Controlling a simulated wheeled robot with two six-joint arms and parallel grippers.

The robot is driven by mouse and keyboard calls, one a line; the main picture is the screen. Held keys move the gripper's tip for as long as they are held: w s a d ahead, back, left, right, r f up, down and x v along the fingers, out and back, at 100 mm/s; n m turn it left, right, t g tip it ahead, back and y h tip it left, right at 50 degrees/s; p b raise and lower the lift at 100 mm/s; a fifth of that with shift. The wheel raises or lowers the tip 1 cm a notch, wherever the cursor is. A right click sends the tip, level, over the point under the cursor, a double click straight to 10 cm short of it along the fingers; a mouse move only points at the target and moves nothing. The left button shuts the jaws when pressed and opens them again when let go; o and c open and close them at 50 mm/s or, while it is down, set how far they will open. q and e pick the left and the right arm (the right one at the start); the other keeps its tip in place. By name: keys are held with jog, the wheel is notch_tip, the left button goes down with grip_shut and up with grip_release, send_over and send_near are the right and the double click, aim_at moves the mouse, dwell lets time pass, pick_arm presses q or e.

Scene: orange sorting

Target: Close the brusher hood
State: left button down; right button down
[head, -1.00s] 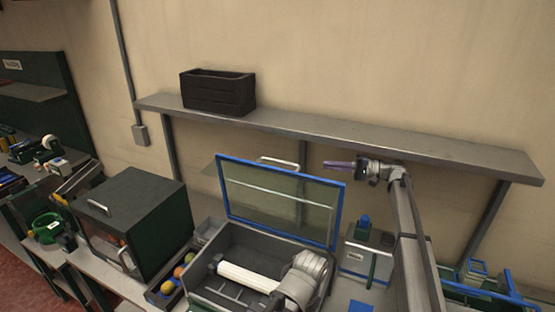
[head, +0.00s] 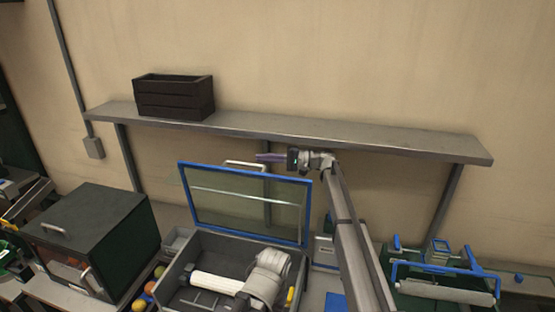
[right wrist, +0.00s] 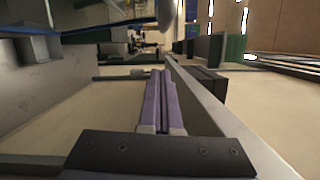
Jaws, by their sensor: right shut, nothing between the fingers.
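The brusher is a grey open box (head: 170,290) with a white roller brush (head: 215,282) and a grey motor-like part (head: 265,280) inside. Its hood (head: 245,205), a clear panel in a blue frame, stands raised at the back of the box. A pale bar handle (head: 246,165) shows at the hood's top edge. My right gripper (head: 258,157) is shut and empty, its purple fingers pointing left just right of the handle, above the hood's top edge; contact cannot be told. The shut fingers also show in the right wrist view (right wrist: 160,98). My left gripper is out of view.
A long wall shelf (head: 330,132) runs close behind my right gripper, with a black crate (head: 175,98) on it. A dark green box (head: 90,235) stands left of the brusher, with several round fruits between. A green tray with a roller (head: 440,292) is at right.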

jog(key=shift+s+a+r, duration=0.1)
jog(key=shift+s+a, duration=0.25)
jog(key=shift+s, duration=0.3)
jog(key=shift+s+a+r, duration=0.1)
jog(key=shift+s+a, duration=0.25)
jog(key=shift+s, duration=0.3)
jog(key=shift+s+a, duration=0.35)
jog(key=shift+s, duration=0.3)
jog(key=shift+s, duration=0.15)
